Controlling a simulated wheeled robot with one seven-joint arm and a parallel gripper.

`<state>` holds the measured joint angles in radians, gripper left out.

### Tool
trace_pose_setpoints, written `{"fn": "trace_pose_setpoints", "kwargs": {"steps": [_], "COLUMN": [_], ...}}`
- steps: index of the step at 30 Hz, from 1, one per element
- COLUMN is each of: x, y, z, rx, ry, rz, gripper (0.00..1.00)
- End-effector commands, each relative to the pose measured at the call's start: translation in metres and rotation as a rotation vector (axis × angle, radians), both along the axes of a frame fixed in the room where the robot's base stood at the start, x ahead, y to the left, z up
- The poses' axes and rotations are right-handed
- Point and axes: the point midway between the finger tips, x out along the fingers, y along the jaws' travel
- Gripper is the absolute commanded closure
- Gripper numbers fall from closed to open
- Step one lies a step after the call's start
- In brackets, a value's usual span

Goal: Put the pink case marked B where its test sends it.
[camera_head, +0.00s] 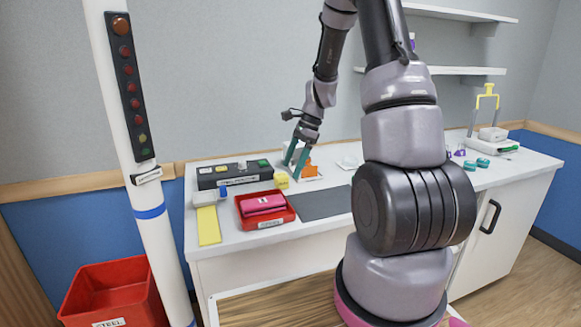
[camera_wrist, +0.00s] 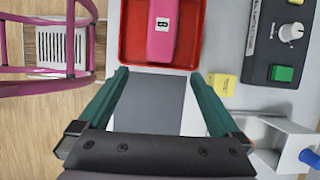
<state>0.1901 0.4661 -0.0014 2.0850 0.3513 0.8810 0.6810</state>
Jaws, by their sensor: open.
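The pink case (camera_head: 263,203) lies in a shallow red tray (camera_head: 284,217) on the white counter. In the wrist view the case (camera_wrist: 162,28) shows a white label with a dark mark, and the red tray (camera_wrist: 130,45) surrounds it. My gripper (camera_head: 295,157) is open, teal fingers apart, above the counter behind and right of the tray. In the wrist view nothing is between the fingertips (camera_wrist: 160,75), and the case lies beyond them. A red bin (camera_head: 110,290) labelled STEEL stands on the floor at lower left.
A black box (camera_head: 235,175) with a knob and green button (camera_wrist: 281,73) stands behind the tray, near a yellow block (camera_head: 281,181). A yellow strip (camera_head: 208,226) lies left. A dark grey mat (camera_head: 325,204) is bare. A white post (camera_head: 140,210) carries a lamp panel (camera_head: 128,85).

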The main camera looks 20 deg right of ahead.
Motion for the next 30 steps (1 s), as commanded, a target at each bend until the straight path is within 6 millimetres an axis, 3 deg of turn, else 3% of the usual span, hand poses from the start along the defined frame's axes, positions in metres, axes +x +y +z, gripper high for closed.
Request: {"fn": "trace_pose_setpoints", "kwargs": {"steps": [5,8,12,18,24,30], "x": [-0.008,-0.023,-0.054,-0.108,-0.168,-0.210], "y": [0.006,0.013,0.023,0.035,0.041,0.043], "z": [0.044,0.086,0.144,0.209,0.251,0.269], "rx": [-0.029,-0.068,-0.138,-0.258,-0.395,-0.506], "ry": [-0.089,-0.189,-0.337,-0.538,-0.718,-0.834], "rz": [0.092,0.201,0.374,0.613,0.832,0.979], "gripper": [0.01,0.01,0.01,0.01,0.01,0.01]}}
